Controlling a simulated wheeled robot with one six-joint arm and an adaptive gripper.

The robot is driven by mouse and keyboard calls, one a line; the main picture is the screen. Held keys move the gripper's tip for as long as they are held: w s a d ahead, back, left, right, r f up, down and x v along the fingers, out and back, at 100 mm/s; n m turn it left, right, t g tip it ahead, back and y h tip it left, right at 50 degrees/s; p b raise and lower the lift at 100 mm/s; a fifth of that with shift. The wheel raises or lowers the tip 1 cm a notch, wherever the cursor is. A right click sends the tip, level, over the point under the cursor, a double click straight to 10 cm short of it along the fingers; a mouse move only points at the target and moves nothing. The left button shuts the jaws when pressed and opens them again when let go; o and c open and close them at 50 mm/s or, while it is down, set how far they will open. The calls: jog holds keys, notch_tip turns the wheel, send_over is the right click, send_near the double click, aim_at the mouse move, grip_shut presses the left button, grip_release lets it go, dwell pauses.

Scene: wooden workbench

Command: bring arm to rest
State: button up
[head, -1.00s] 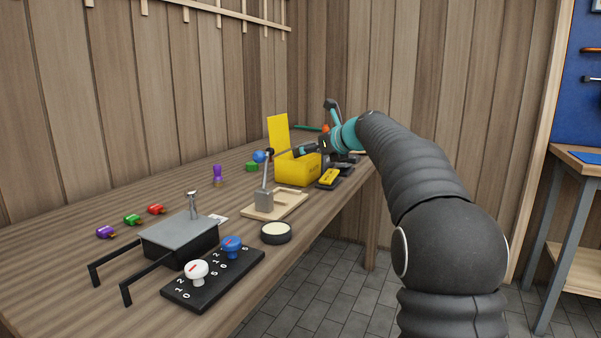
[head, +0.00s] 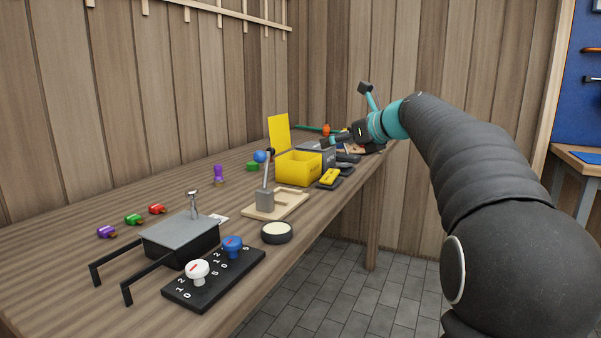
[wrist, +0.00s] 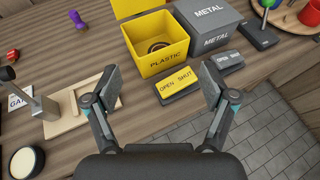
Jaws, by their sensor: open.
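My gripper (wrist: 160,98) is open and empty in the wrist view, its two fingers spread wide above the front edge of the workbench (head: 110,268). In the head view my gripper (head: 335,142) is at the far end of the bench, held above the boxes there and partly merging with them. Below and beyond the fingers in the wrist view stands a yellow box (wrist: 163,66) marked PLASTIC, its lid up and a dark ring-shaped thing inside.
A grey METAL box (wrist: 214,41) is closed beside the yellow one. OPEN/SHUT switch plates (wrist: 178,86) lie in front. A lever on a wooden base (head: 275,205), a black dial panel (head: 213,279) and a grey-lidded box (head: 180,240) occupy the near bench. Floor beside the bench is clear.

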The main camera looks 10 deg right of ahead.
jog(key=s+a+f+n+g+h+p, duration=0.1)
jog(key=s+a+f+n, duration=0.2)
jog(key=s+n, duration=0.3)
jog(key=s+a+f+n+g+h, duration=0.1)
jog(key=s+a+f+n+g, duration=0.2)
jog(key=s, duration=0.5)
jog(key=s+a+f+n+h+p, duration=0.1)
jog(key=s+a+f+n, duration=0.1)
jog(key=s+f+n, duration=0.35)
jog(key=s+f+n+g+h+p, duration=0.1)
jog(key=s+f+n, duration=0.5)
jog(key=s, duration=0.5)
jog(key=s+d+f+n+g+h, duration=0.1)
jog(key=s+f+n+h, duration=0.1)
jog(key=s+f+n, duration=0.4)
jog(key=s+n, duration=0.3)
jog(key=s, duration=0.1)
jog(key=shift+s+d+f+n+p, duration=0.2)
jog(key=shift+s+d+n+p, duration=0.1)
jog(key=shift+s+n+p, duration=0.1)
